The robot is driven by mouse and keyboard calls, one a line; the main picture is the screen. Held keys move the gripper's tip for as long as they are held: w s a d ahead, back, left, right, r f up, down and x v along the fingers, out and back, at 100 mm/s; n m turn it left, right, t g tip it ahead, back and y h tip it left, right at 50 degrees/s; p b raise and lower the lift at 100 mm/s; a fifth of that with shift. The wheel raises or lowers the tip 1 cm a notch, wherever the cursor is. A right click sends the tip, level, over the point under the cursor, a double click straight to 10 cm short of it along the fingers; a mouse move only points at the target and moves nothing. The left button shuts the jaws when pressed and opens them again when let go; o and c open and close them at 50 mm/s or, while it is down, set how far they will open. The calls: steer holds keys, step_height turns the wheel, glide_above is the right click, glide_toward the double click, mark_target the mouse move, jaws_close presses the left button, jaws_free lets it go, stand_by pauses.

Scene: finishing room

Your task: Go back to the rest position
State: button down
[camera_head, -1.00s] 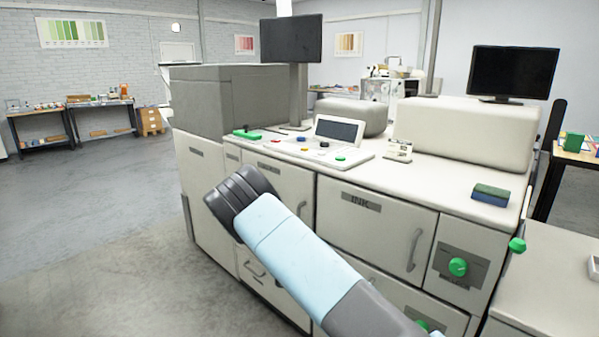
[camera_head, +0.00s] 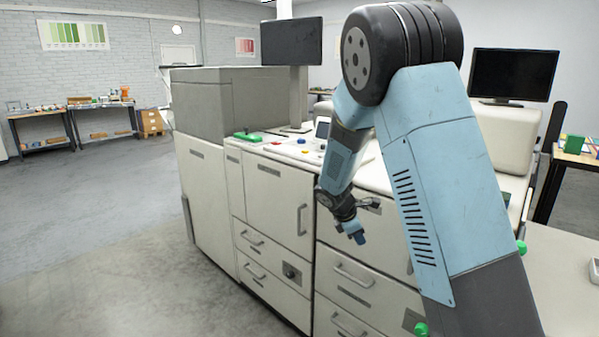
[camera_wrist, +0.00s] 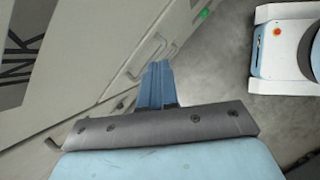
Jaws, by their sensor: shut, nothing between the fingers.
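My gripper (camera_head: 358,238) hangs in front of the press cabinet, near its drawers and door handles, pointing down. It is shut and holds nothing. In the wrist view its blue fingers (camera_wrist: 156,85) are pressed together, with a grey cabinet front to their left and bare floor beyond. My arm is raised and bent, with its elbow high at the right of the head view, and hides part of the machine top.
The white press cabinet (camera_head: 205,190) stands close behind my gripper, with handles sticking out. A green button box (camera_head: 247,136) and a monitor (camera_head: 291,42) stand on it. A dark screen (camera_head: 513,74) is at right. Open floor (camera_head: 90,220) lies at left.

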steer(key=s+d+r+m+y, duration=0.25)
steer(key=s+r+m, duration=0.25)
steer(key=s+r, duration=0.35)
steer(key=s+d+r+m+y, duration=0.1)
steer(key=s+d+r+m, duration=0.2)
steer(key=s+r+m, duration=0.35)
steer(key=s+r+m+t+y, duration=0.1)
steer(key=s+r+m, duration=0.2)
steer(key=s, duration=0.7)
steer(key=s+r+m+t, duration=0.2)
steer(key=s+r+m, duration=0.2)
steer(key=s, duration=0.5)
step_height(320, 180, up, 2)
steer(key=shift+s+r+y, duration=0.1)
steer(key=shift+s+y, duration=0.25)
steer(key=shift+m, duration=0.25)
